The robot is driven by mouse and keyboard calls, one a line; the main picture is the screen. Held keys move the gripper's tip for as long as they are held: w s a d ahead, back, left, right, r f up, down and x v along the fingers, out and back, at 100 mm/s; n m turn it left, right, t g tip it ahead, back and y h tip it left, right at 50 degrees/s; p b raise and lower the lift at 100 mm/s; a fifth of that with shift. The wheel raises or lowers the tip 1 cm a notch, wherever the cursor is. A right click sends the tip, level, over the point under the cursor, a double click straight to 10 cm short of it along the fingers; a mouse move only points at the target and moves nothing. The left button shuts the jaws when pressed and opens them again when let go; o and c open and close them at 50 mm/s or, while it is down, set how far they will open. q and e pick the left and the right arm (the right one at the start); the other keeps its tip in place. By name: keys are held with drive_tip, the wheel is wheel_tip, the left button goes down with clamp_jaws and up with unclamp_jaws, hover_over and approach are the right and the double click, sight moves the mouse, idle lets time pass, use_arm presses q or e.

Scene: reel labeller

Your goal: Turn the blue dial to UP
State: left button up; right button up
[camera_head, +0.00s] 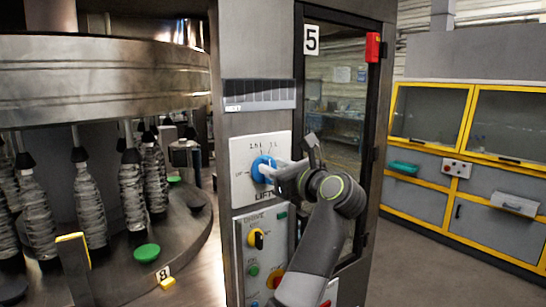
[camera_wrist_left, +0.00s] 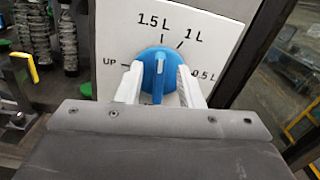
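The blue dial (camera_head: 263,169) sits on a white panel (camera_head: 244,150) marked LIFT on the grey machine column. In the left wrist view the dial (camera_wrist_left: 160,72) is close, with UP at its left, 1.5 L above, 1 L at upper right and 0.5 L at right. Its raised ridge stands about upright, toward the 1.5 L mark. My left gripper (camera_head: 274,172) is at the dial. In the wrist view its white fingers (camera_wrist_left: 160,88) stand apart, one on each side of the ridge. I cannot tell whether they touch the dial. My right gripper is not in view.
Below is another panel with a yellow-and-black switch (camera_head: 256,239) and buttons. A glass door (camera_head: 338,100) with a red box (camera_head: 373,47) is to the right. At left is a round steel machine (camera_head: 110,75) with several bottles. Yellow-framed cabinets (camera_head: 470,125) stand at right beyond open floor.

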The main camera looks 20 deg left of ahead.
use_arm(q)
drive_tip(key=shift+w+a, duration=0.4)
drive_tip(key=shift+a, duration=0.1)
clamp_jaws()
drive_tip(key=shift+s+a+f+n+b, duration=0.2)
drive_tip(key=shift+f+n+b, duration=0.15)
drive_tip(key=shift+n+b, duration=1.85)
drive_tip(key=shift+s+a+f+n+b, duration=0.25)
drive_tip(key=shift+n+b, duration=0.8)
drive_tip(key=shift+n, duration=2.2)
drive_tip(key=shift+s+a+f+n+b, duration=0.15)
drive_tip(key=shift+f+n+b, duration=0.25)
drive_tip(key=shift+n+b, duration=1.8)
drive_tip(key=shift+d+n+p, duration=0.1)
drive_tip(key=shift+n+p, duration=0.45)
drive_tip(key=shift+n, duration=0.1)
